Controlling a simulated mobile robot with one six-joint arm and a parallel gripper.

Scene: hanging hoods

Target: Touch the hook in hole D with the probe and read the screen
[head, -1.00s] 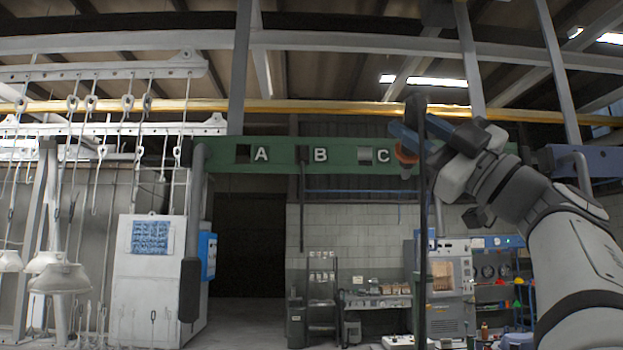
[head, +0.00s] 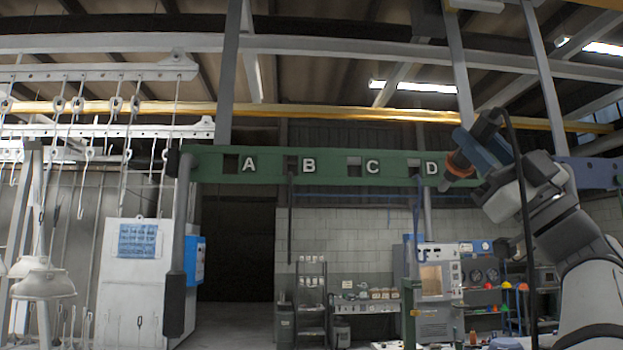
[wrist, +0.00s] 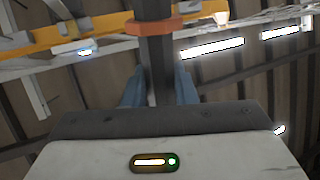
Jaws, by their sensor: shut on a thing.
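My gripper (head: 482,147) has blue fingers shut on the dark probe (head: 488,122), which has an orange ring (head: 460,163). The probe tilts, its ringed end down and left, just right of the letter D in the head view. The wrist view shows the probe (wrist: 155,60) between the blue fingers (wrist: 158,90). Hole D (head: 414,168) is in the green beam (head: 330,167), left of its letter. A thin bluish hook (head: 419,215) appears to hang below hole D; its details are too small to tell. No contact between probe and hook shows. I cannot make out a readable screen.
A dark cable (head: 521,190) hangs beside my gripper. A dark rod (head: 290,215) hangs below hole B (head: 293,165). Several hoods and hooks hang at left. A bench (head: 375,303) and cabinet (head: 437,280) stand behind.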

